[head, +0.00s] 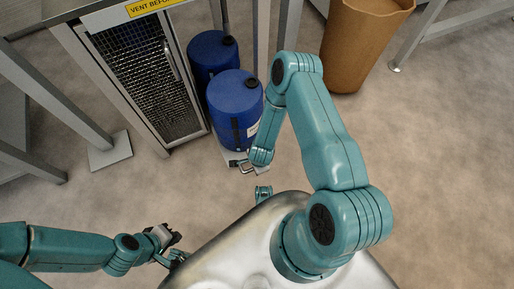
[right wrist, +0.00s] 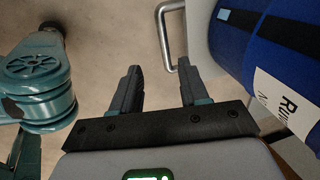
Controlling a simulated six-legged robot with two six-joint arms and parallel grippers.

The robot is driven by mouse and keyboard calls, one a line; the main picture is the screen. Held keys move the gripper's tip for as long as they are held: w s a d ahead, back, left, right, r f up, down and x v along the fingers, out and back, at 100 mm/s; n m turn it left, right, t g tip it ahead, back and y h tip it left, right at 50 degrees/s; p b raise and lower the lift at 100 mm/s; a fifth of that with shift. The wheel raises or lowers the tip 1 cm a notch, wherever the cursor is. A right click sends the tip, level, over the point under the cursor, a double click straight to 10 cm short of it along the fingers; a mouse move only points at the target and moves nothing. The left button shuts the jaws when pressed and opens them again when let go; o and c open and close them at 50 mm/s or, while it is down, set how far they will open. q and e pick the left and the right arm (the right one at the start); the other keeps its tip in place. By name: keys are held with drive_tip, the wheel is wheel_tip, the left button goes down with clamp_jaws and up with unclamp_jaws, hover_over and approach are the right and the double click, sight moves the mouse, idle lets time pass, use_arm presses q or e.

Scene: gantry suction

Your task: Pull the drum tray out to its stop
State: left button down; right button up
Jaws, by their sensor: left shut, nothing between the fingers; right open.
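The drum tray (right wrist: 203,40) is a pale slab under the blue drums, with a metal U-shaped handle (right wrist: 165,38) on its near edge. In the head view the tray (head: 231,156) shows only as a small pale strip below the front drum. In the right wrist view my right gripper (right wrist: 160,88) is open and empty, its tips just short of the handle and not around it. In the head view my right wrist covers most of that gripper. My left gripper (head: 176,244) is shut and empty at the lower left, far from the tray.
A front blue drum (head: 236,98) and a rear blue drum (head: 211,54) stand beside a mesh-door cabinet (head: 150,75). A brown bin (head: 360,45) is at the upper right. Grey metal frame legs stand at the left. The floor before the tray is clear.

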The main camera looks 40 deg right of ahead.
drive_tip(key=r, duration=0.2)
drive_tip(key=s+r+p, duration=0.1)
drive_tip(key=r, duration=0.1)
drive_tip(key=shift+a, duration=0.1)
idle(0.3)
drive_tip(key=w+a+r+n+t+y, duration=0.1)
drive_tip(key=w+a+r+n, duration=0.2)
drive_tip(key=a+r+n, duration=0.35)
drive_tip(key=s+a+r+n+g+y, duration=0.3)
drive_tip(key=s+a+r+n, duration=0.25)
drive_tip(key=s+n, duration=0.5)
wheel_tip(320, 180, up, 27)
drive_tip(key=n+p, duration=0.1)
drive_tip(key=p, duration=2.6)
drive_tip(key=shift+w+d+r+n, duration=0.2)
drive_tip(key=shift+n, duration=0.2)
